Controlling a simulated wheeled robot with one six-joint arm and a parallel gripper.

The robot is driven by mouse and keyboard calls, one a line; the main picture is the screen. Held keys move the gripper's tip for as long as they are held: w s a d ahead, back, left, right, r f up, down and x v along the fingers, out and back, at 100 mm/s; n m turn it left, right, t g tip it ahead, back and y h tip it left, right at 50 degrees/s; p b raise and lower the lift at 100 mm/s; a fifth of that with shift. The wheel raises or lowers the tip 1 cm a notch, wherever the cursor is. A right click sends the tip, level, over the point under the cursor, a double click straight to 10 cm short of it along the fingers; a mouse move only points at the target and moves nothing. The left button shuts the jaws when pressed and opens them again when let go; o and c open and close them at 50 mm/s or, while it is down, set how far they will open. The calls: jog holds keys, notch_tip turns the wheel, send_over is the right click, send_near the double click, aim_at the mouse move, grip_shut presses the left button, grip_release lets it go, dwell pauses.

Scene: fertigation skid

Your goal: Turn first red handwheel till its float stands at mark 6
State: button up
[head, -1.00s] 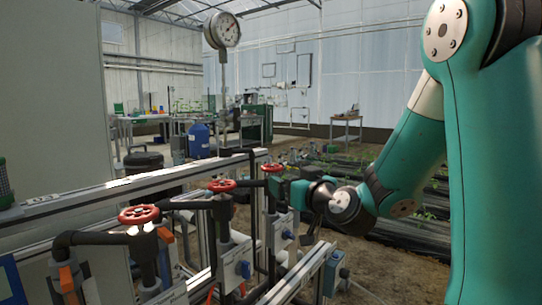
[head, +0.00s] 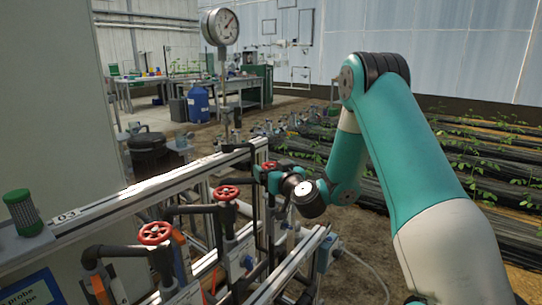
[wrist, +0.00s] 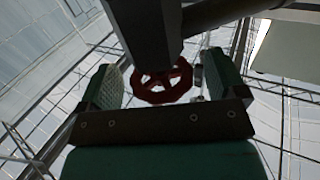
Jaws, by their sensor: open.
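Three red handwheels stand in a row on the skid in the head view: a near one (head: 155,233), a middle one (head: 227,193) and a far one (head: 270,166). Which counts as first is not marked. My gripper (head: 266,177) is at the far wheel, away from the other two. In the wrist view a red handwheel (wrist: 181,77) shows between the two green fingers of my open gripper (wrist: 163,78), partly hidden by a dark post. I cannot tell whether the fingers touch it. No float or scale mark is readable.
A dial gauge (head: 220,27) rises behind the skid's metal rail (head: 150,188). Dark pipes join the valves. A green-capped container (head: 22,213) stands at the left beside a large pale panel. Black-covered plant beds (head: 480,160) lie to the right.

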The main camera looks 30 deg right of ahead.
jog(key=shift+w+d+p, duration=0.1)
jog(key=shift+w+p, duration=0.3)
jog(key=shift+w, duration=0.25)
jog(key=c, duration=0.9)
jog(key=shift+r+h+p, duration=0.25)
jog(key=shift+h+p, duration=0.05)
jog(key=shift+p, duration=0.75)
jog(key=shift+c, duration=0.2)
jog(key=m+p, duration=0.1)
jog(key=p, duration=0.2)
jog(key=shift+r+h, duration=0.1)
jog(key=shift+h, duration=0.3)
jog(key=shift+g+p, duration=0.3)
jog(key=shift+p, duration=0.3)
jog(key=shift+d+f+m+h+p, duration=0.2)
jog(key=shift+f+m+h+p, duration=0.1)
jog(key=shift+f+h+p, duration=0.35)
jog(key=shift+a+r, duration=0.1)
jog(key=shift+r, duration=0.3)
